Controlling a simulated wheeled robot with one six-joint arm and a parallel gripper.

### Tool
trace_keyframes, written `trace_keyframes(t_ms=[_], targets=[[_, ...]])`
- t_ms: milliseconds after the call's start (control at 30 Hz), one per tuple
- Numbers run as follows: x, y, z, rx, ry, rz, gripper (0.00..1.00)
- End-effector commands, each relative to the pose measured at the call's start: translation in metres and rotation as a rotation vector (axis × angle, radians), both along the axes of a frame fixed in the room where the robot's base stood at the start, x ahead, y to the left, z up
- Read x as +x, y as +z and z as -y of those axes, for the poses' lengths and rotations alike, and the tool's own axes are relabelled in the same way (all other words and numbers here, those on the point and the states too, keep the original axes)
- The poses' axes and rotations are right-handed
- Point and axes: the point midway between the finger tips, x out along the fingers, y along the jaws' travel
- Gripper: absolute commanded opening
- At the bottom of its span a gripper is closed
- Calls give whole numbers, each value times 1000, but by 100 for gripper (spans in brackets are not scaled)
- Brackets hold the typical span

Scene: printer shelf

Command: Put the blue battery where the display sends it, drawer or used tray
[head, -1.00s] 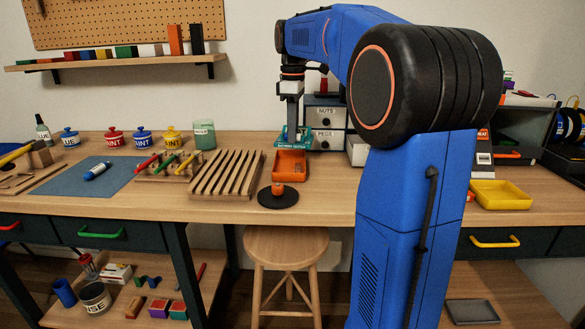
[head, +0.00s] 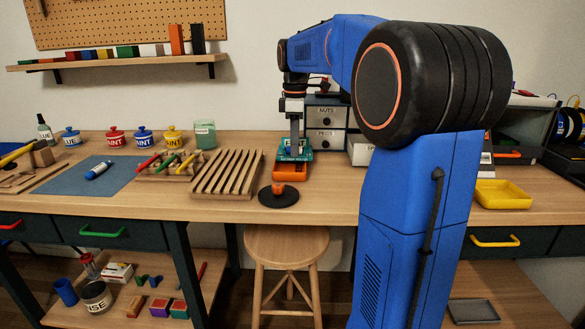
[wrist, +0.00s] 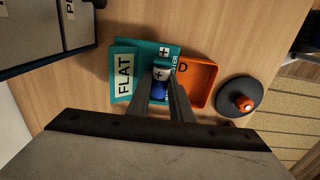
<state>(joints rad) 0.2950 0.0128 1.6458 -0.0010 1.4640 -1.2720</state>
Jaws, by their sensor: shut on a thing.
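The blue battery (wrist: 159,91) is between the fingers of my gripper (wrist: 165,95) in the wrist view. My gripper is shut on it, over the edge of the teal battery tester (wrist: 145,52); I cannot tell whether the battery is still in it. The tester's display (wrist: 124,76) reads FLAT. The orange tray (wrist: 211,84) lies beside the tester, with a label partly hidden, ending in D. In the head view, the tester (head: 294,157) overlaps the back of the orange tray (head: 289,175), and my gripper (head: 295,143) is above.
A black disc with an orange knob (head: 278,196) stands in front of the tray. Drawers labelled NUTS and PEGS (head: 326,125) stand behind to the right. A slatted wooden rack (head: 228,173) is to the left. A yellow tray (head: 502,194) sits far right.

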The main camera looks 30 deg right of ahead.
Motion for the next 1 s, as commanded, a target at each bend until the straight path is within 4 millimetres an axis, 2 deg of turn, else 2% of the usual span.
trace_keyframes(t_ms=[33,233,267,333,567,733,1000], targets=[[-2,-14,-1,10,0,-27,0],[-1,-15,-1,11,0,-30,0],[-1,-15,-1,11,0,-30,22],[-1,-15,-1,11,0,-30,37],[-1,-10,-1,11,0,-29,37],[-1,12,-1,9,0,-24,41],[-3,70,-1,4,0,-12,41]])
